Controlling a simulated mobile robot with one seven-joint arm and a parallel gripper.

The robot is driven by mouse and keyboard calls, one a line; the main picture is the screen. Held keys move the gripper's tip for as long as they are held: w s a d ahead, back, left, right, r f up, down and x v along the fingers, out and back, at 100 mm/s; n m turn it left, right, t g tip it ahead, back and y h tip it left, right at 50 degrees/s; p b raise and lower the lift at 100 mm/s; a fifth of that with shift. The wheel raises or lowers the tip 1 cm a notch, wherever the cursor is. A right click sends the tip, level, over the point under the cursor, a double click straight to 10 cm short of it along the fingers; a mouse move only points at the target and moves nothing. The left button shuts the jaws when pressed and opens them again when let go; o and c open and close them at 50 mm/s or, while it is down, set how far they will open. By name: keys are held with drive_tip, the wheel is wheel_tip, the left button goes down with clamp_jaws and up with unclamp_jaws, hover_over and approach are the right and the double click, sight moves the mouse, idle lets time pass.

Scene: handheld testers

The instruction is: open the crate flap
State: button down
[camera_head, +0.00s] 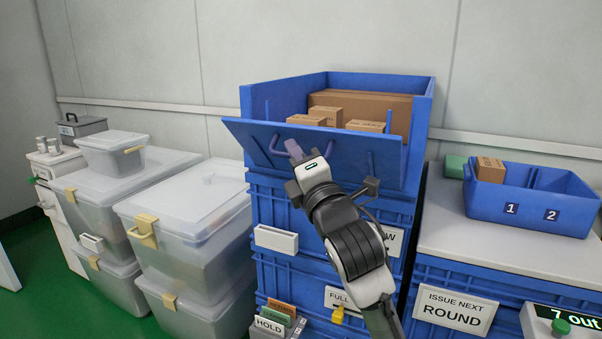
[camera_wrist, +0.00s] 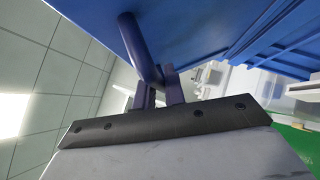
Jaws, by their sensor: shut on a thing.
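The blue crate (camera_head: 421,107) is the top one of a stack, with cardboard boxes (camera_head: 375,103) inside. Its front flap (camera_head: 345,152) is tilted outward at the top, leaving a gap above the boxes. The flap also shows in the wrist view (camera_wrist: 190,30). A bar handle (camera_head: 277,150) sticks out from the left part of the flap; it appears in the wrist view (camera_wrist: 138,48) as a bent rod. My gripper (camera_head: 295,152) is at this handle, shut on it. In the wrist view my gripper's fingers (camera_wrist: 160,92) meet at the handle's end; the exact contact is partly hidden.
Clear lidded bins (camera_head: 190,215) stand to the left. On the right, a blue tray (camera_head: 530,210) with compartments 1 and 2 sits on a grey-topped surface (camera_head: 440,235). Card slips (camera_head: 277,318) and a yellow tag (camera_head: 338,314) are low in front of the stack.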

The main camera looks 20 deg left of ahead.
wheel_tip(320, 180, down, 8)
drive_tip(key=s+n+g+y+b, duration=0.1)
drive_tip(key=n+y+b, duration=0.3)
drive_tip(key=b, duration=0.9)
drive_tip(key=shift+s+n, duration=0.85)
drive_tip(key=shift+n, duration=0.05)
drive_tip(key=shift+f, duration=0.1)
drive_tip(key=c, duration=1.5)
unclamp_jaws()
drive_tip(key=shift+v, duration=3.75)
